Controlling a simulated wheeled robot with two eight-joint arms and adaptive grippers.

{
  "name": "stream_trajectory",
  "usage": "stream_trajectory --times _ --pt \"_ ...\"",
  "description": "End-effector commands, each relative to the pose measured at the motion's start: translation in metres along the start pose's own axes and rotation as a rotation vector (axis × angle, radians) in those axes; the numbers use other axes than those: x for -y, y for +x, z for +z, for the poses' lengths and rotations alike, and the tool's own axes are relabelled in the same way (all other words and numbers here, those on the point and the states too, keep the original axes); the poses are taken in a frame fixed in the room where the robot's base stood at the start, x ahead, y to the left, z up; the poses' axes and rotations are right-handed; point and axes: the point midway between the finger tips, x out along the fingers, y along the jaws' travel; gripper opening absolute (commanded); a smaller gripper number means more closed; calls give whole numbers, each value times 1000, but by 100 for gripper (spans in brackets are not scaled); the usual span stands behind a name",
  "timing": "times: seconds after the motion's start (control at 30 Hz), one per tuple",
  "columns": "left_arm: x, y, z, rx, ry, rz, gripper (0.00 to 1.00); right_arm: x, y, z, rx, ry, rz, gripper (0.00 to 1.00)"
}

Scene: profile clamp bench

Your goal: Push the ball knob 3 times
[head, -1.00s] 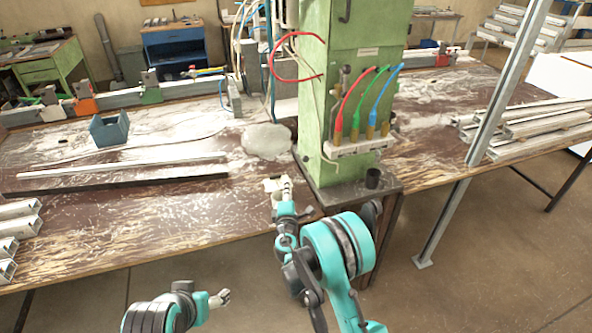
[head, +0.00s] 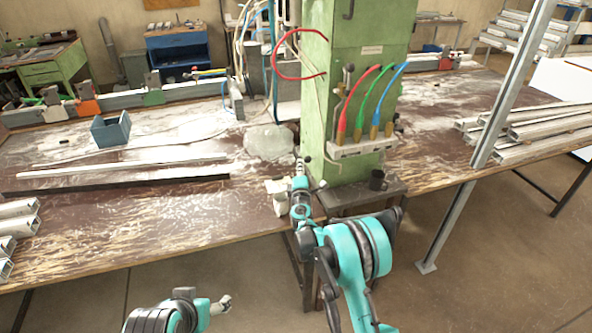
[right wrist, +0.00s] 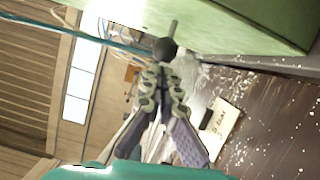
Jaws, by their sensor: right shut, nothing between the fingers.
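The ball knob (right wrist: 164,50) is a dark ball on a thin grey stem in the right wrist view. In the head view it is a small dark spot (head: 307,158) by the front left edge of the green machine column. My right gripper (right wrist: 163,74) is shut and empty, its fingertips right at the ball; I cannot tell whether they touch. In the head view the right gripper (head: 299,172) points away from me toward the column. My left gripper (head: 223,304) hangs in front of the bench, far from the knob; its jaws are too small to judge.
The green column (head: 352,110) stands close beside the right gripper, with coloured hoses (head: 378,95) on its front. A pale card with lettering (right wrist: 222,120) lies near the gripper. Metal bars (head: 130,175) lie on the bench at left. A steel post (head: 506,90) stands at right.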

Motion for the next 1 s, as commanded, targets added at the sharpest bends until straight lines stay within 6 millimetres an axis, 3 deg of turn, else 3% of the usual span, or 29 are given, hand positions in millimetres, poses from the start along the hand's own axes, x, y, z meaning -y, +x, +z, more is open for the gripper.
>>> stream_trajectory --times 0.27,0.53,0.83,1.0 --pt "0 0 0 0 0 0 72 0 0 1 1 0 0 0" --pt "0 5 3 0 0 0 72 3 7 24 3 0 0 0" --pt "0 4 3 0 0 0 72 2 7 27 10 0 -1 0" --pt "0 9 6 0 0 0 72 4 5 15 8 0 0 0"
